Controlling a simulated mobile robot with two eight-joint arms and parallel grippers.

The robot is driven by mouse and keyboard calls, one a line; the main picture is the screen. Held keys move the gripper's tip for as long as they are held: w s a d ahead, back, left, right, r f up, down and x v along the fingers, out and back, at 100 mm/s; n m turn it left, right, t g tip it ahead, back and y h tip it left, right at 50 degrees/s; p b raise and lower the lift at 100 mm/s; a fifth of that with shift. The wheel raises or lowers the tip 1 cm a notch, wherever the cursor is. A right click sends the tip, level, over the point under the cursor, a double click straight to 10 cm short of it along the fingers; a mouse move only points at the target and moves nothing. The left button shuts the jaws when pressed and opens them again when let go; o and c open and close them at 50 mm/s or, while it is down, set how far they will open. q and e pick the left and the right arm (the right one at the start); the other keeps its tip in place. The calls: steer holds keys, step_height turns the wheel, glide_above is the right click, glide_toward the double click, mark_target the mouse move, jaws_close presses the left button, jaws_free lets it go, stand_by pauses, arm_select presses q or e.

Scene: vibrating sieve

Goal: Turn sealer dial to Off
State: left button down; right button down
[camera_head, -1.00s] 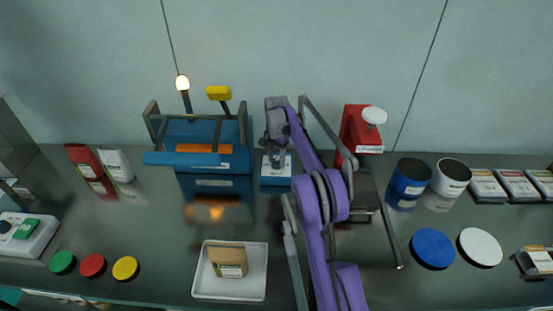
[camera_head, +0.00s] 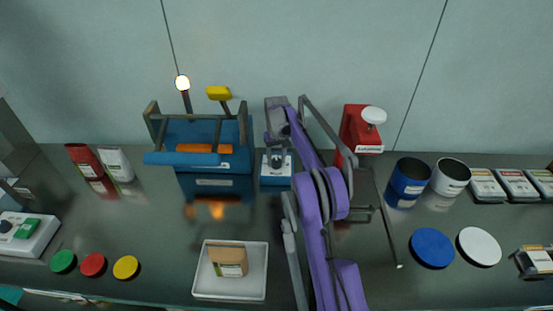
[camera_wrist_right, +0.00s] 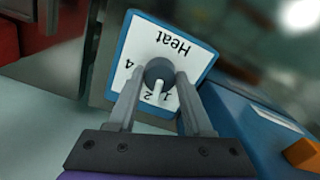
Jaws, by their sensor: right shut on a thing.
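The blue sealer (camera_head: 214,158) stands against the wall, with an orange strip and a lit lamp (camera_head: 182,83) on a post. Beside it is a small blue dial box (camera_head: 275,182). Its white face (camera_wrist_right: 178,40) reads "Heat", upside down in the right wrist view, with 4, 2 and 1 legible. The grey dial (camera_wrist_right: 158,70) has a white pointer toward the 2 and 1; its exact setting is unclear. My right gripper (camera_wrist_right: 158,78) is shut on the dial, one finger each side. In the head view my right gripper (camera_head: 277,150) is above the box. My left gripper is out of view.
A red device (camera_head: 357,130) with a white knob stands right of my right arm. A white tray (camera_head: 198,291) with a brown pouch (camera_head: 229,260) lies in front. Blue and white jars (camera_head: 408,183) stand at right. Colored lids lie at front left.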

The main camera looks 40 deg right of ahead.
mark_target(276, 160)
steer(key=n, duration=1.4)
stand_by(0.5)
steer(key=shift+c, duration=1.6)
jaws_free()
steer(key=shift+r, duration=0.1)
step_height(276, 160, up, 11)
steer(key=p, duration=0.1)
steer(key=shift+f, duration=0.2)
steer(key=shift+a, duration=0.1)
